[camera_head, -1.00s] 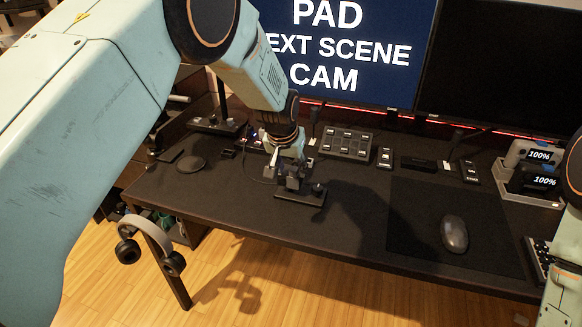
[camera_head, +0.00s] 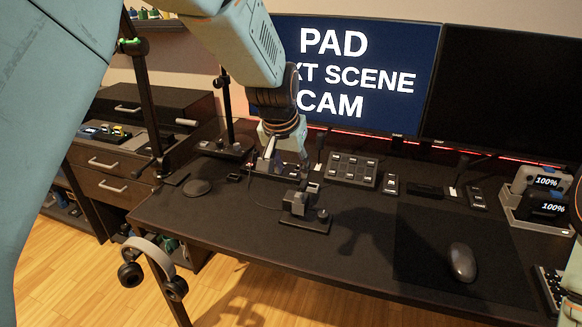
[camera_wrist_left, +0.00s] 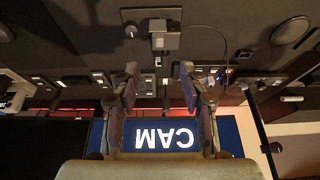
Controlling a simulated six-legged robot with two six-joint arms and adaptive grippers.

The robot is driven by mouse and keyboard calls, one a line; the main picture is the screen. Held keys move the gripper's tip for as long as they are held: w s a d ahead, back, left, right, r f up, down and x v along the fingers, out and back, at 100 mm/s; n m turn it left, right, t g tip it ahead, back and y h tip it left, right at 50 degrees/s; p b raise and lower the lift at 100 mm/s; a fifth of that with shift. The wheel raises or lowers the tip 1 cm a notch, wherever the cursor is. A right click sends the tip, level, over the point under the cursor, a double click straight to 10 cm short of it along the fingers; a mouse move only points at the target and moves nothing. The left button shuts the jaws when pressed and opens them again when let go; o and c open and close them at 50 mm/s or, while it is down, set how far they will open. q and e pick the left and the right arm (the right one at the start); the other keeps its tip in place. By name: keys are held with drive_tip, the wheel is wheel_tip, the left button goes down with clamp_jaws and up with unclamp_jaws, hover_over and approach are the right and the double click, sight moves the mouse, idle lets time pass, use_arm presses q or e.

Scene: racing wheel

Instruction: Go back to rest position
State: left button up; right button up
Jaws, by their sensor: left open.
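My left arm reaches in from the upper left of the head view. My left gripper (camera_head: 272,160) is open and empty above the back of the black desk (camera_head: 350,245). It is apart from a small black joystick-like device (camera_head: 305,208) standing on the desk in front of it. In the left wrist view the two fingers (camera_wrist_left: 160,85) are spread, with nothing between them. The device also shows in the left wrist view (camera_wrist_left: 160,35), beyond the fingertips. Parts of my right arm show at the right edge of the head view; its gripper is not seen.
A button panel (camera_head: 353,169) and a lit monitor (camera_head: 350,70) stand behind the gripper. A mouse (camera_head: 461,262) lies on the right. Headphones (camera_head: 150,270) hang at the front left edge. A drawer cabinet (camera_head: 110,165) stands left. The desk's front middle is clear.

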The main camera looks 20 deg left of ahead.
use_arm(q)
drive_tip(key=s+a+f+t, duration=0.1)
drive_tip(key=s+a+f, duration=0.1)
drive_tip(key=s+f, duration=0.6)
drive_tip(key=s+a+f, duration=0.3)
drive_tip(key=s+f, duration=0.4)
drive_tip(key=f, duration=0.4)
drive_tip(key=s+f+g, duration=0.1)
drive_tip(key=s+f, duration=0.2)
drive_tip(key=s, duration=0.6)
drive_tip(key=s+f+g, duration=0.2)
drive_tip(key=s+f, duration=0.1)
drive_tip(key=s, duration=0.6)
drive_tip(key=s+f+g, duration=0.2)
drive_tip(key=s+f, duration=0.1)
drive_tip(key=s, duration=0.6)
drive_tip(key=shift+s+f+n, duration=0.2)
drive_tip(key=shift+f+n, duration=0.15)
drive_tip(key=shift+n, duration=0.05)
